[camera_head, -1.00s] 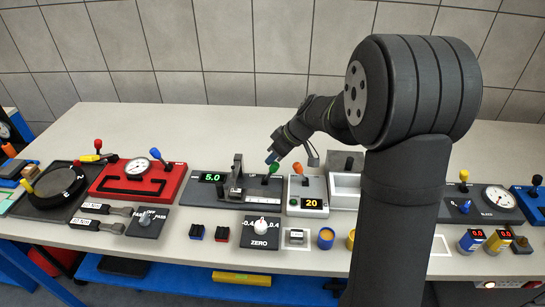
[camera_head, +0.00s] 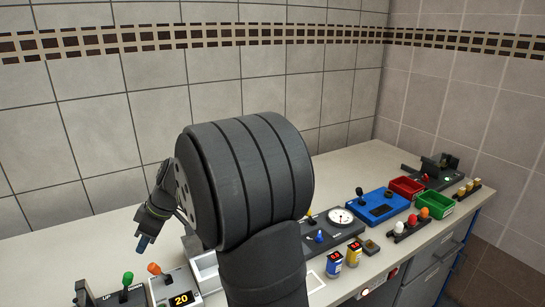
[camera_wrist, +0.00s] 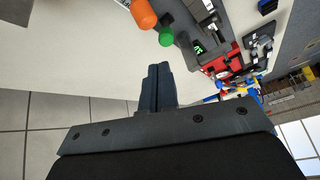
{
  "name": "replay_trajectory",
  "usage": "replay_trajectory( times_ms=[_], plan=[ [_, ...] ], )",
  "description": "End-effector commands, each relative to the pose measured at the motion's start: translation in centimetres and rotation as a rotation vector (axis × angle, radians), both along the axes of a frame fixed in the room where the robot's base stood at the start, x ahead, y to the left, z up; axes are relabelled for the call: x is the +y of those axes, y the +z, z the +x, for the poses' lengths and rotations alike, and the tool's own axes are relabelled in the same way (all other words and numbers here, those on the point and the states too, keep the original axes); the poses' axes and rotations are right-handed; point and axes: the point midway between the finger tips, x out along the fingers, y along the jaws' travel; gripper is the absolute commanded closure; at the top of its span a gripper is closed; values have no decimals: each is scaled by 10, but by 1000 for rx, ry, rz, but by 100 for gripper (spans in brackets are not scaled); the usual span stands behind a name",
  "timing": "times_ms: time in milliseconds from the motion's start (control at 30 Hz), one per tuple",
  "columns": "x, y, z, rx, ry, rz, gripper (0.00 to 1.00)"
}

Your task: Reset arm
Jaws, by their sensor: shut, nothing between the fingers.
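My gripper (camera_head: 143,244) hangs above the back left of the bench in the head view, pointing down. In the wrist view its two dark fingers (camera_wrist: 157,84) lie together, shut and empty. They are apart from the levers beyond them. A green-knobbed lever (camera_head: 127,279) and an orange-knobbed lever (camera_head: 154,269) stand at the lower left of the head view. The wrist view also shows the green knob (camera_wrist: 165,37) and the orange knob (camera_wrist: 143,14). The panel with the green knob is largely cut off at the head view's edge.
A counter reading 20 (camera_head: 181,300) stands at the bottom left. A white tray (camera_head: 205,272) is partly hidden by my arm. A gauge panel (camera_head: 341,217), a blue panel (camera_head: 377,204), a red bin (camera_head: 407,187) and a green bin (camera_head: 435,205) stand to the right. Tiled walls close off the back and right.

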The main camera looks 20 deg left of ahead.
Motion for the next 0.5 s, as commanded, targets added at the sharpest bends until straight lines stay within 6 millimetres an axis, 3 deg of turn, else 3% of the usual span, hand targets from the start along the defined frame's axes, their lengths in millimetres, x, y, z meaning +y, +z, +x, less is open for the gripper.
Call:
replay_trajectory(
  times_ms=[167, 500],
  plan=[
    [3, -3, -2, 1, 1, 0, 100],
    [28, -37, -19, 2, 1, -3, 100]
  ],
)
